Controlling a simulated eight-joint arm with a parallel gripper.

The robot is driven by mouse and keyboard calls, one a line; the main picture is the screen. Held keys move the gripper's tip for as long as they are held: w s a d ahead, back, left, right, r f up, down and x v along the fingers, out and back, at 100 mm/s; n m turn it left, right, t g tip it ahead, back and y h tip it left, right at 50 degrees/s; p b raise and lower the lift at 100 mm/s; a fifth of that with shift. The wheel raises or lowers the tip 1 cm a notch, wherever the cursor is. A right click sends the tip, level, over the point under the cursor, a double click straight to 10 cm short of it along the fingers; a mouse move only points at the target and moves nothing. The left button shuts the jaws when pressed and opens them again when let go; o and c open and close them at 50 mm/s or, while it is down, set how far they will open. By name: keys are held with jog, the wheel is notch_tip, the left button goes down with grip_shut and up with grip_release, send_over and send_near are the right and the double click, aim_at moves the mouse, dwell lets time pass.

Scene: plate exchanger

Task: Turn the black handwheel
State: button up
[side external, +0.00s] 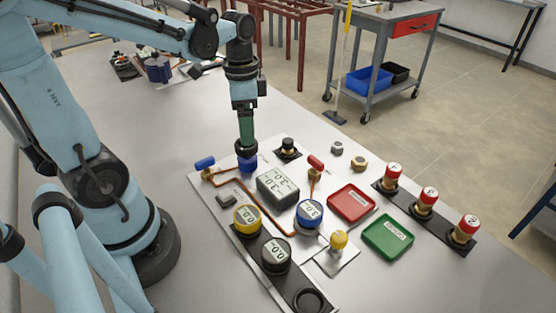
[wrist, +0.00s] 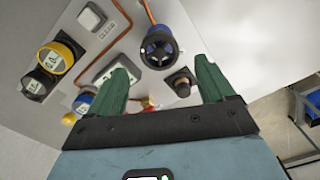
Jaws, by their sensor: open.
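The black handwheel (wrist: 158,48) shows in the wrist view as a dark spoked ring with blue inside it, at the end of a copper pipe. It lies just beyond and between my fingertips, slightly above their line in the picture. My gripper (wrist: 162,66) is open, with two green fingers apart and nothing between them. In the side external view my gripper (side external: 246,138) points down above a dark round part on a blue body (side external: 248,165). The fingers partly hide that part there, and whether they touch it cannot be told.
A black knob on a brass base (side external: 288,148) stands close by. A grey display box (side external: 278,186), yellow gauge (side external: 247,219) and blue gauge (side external: 309,213) share the panel. Red tray (side external: 351,202) and green tray (side external: 388,237) lie to the right.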

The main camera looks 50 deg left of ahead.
notch_tip(320, 180, up, 8)
jog(key=shift+f, duration=0.15)
dwell(0.3)
jog(key=d+f+n+t, duration=0.4)
jog(key=d+n+t, duration=0.1)
jog(key=d+t, duration=0.2)
jog(key=shift+s+d+f, duration=0.15)
jog(key=shift+d+f, duration=0.05)
jog(key=shift+c, duration=0.4)
dwell(1.1)
